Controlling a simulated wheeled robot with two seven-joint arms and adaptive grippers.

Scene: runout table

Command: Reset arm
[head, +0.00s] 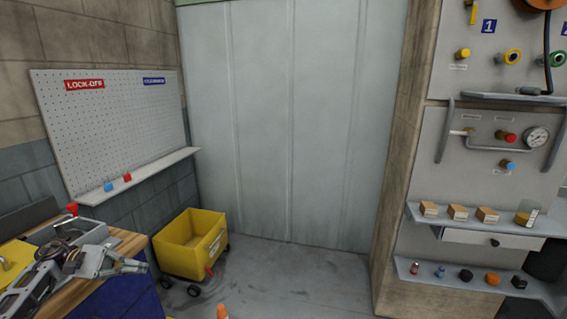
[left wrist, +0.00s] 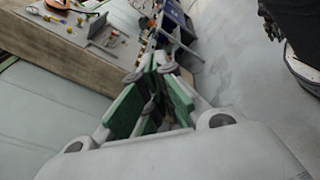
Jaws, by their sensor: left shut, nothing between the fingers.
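My left gripper (head: 138,266) is at the lower left of the head view, at the end of my left arm, over or near the right edge of the wooden-topped bench (head: 128,243). In the left wrist view its green-padded fingers (left wrist: 153,68) come together at the tips with nothing held between them. The gripper appears apart from the yellow cart (head: 180,262), which stands on the floor to its right. My right gripper is not in either view.
A pegboard (head: 115,125) with a shelf holding a blue and a red item hangs on the left wall. An orange cone (head: 222,312) shows at the bottom edge. Shelves (head: 470,222) with small items and valves are at right. The middle floor (head: 290,280) is clear.

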